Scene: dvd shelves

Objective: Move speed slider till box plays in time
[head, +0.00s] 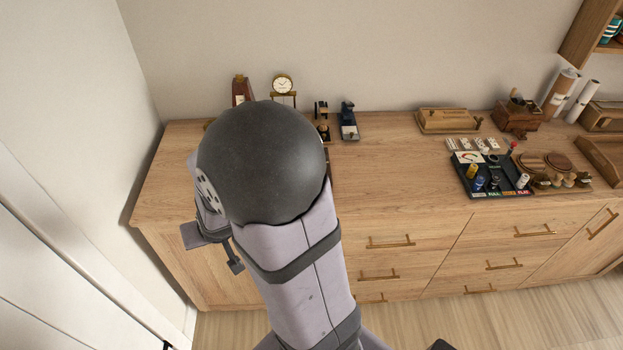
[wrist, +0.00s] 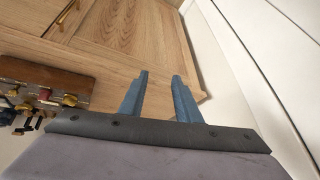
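My gripper (wrist: 160,76) shows in the wrist view with its two blue-grey fingers apart and nothing between them. It points toward bare wooden cabinet surface. In the head view, my arm covers the left part of the cabinet and hides what lies behind it. A black panel (head: 508,192) with a small gauge, coloured knobs and labels along its front edge lies on the right of the cabinet top. A small wooden box (head: 517,118) stands behind it. I cannot tell which control is the speed slider. My gripper is far left of the panel.
The wooden cabinet top (head: 395,180) is clear in the middle. A clock (head: 283,86), a dark wooden piece (head: 241,90) and small stands (head: 348,122) are at the back left. A wooden tray (head: 449,121) lies behind the panel. A wall borders the left side.

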